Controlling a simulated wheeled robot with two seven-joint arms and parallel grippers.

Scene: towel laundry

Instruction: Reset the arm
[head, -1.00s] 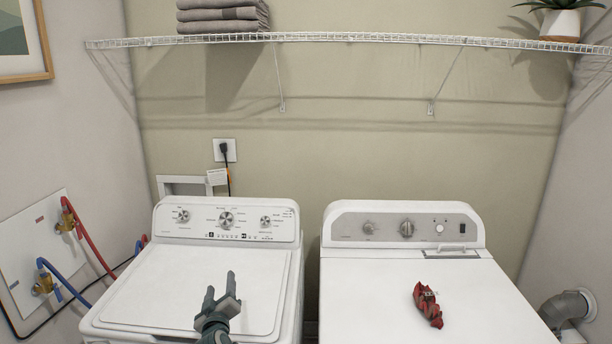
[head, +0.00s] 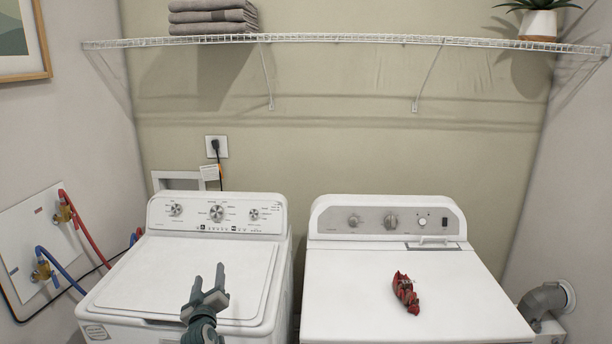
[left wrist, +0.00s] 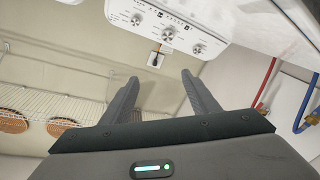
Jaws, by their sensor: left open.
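My left gripper (head: 208,279) is open and empty. It is in front of the closed lid of the left washing machine (head: 120,284) in the head view, with its fingers pointing up and away. In the left wrist view its two fingers (left wrist: 160,90) are spread apart with nothing between them. That view is upside down, with the washer's control panel (left wrist: 172,28) at the top. My right gripper is in neither view.
A crumpled red cloth (head: 406,293) lies on top of the right machine (head: 350,300). A wire shelf (head: 340,38) above holds folded grey towels (head: 212,17) and a potted plant (head: 538,24). Red and blue hoses (head: 62,272) run at the left wall.

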